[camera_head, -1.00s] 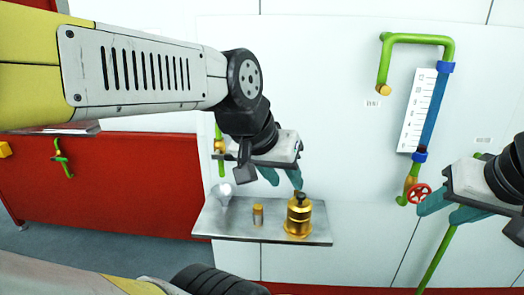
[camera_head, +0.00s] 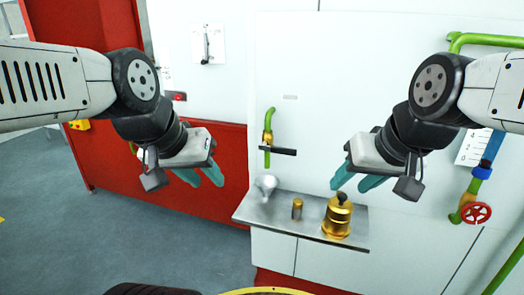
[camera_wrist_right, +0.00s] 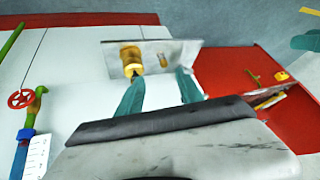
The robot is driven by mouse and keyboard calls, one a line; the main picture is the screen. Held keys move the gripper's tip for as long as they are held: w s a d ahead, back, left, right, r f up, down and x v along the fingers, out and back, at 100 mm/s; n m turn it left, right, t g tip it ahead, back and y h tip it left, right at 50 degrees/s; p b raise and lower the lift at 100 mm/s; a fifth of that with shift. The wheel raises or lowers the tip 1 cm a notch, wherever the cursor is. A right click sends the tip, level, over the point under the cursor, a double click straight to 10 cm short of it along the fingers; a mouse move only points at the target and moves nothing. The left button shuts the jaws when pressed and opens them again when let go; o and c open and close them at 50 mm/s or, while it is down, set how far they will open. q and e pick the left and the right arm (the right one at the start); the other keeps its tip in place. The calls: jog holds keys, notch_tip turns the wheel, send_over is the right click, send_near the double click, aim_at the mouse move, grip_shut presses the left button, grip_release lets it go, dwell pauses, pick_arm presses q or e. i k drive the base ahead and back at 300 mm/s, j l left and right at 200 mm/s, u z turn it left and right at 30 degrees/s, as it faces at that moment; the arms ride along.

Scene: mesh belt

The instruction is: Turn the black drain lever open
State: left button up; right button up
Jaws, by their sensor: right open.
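The black drain lever (camera_head: 278,151) sticks out to the right, roughly level, from a green pipe (camera_head: 267,128) with a brass fitting on the white wall. My left gripper (camera_head: 207,180) is open and empty, left of the lever and slightly lower in the picture, apart from it. My right gripper (camera_head: 350,187) is open and empty, to the right of the lever, over the shelf side. In the right wrist view its two teal fingers (camera_wrist_right: 160,92) are spread with nothing between them. I cannot make out the lever in that view.
A metal shelf (camera_head: 270,215) below the lever holds a brass pot (camera_head: 337,216), a small brass cylinder (camera_head: 297,208) and a clear funnel-like vessel (camera_head: 266,186). A red handwheel (camera_head: 476,212) and a scaled tube stand at right. Grey floor is open at left.

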aim_at(263, 146)
jog(key=i+l+u, duration=0.15)
jog(key=l+u, duration=0.35)
jog(key=l, duration=0.15)
jog(key=l+u, duration=0.5)
jog(key=l, duration=0.15)
jog(key=k+l+u, duration=0.1)
jog(key=l+u, duration=0.4)
jog(key=l, duration=0.2)
jog(key=l+u, duration=0.25)
jog(key=i+l, duration=0.05)
jog(key=l, duration=0.05)
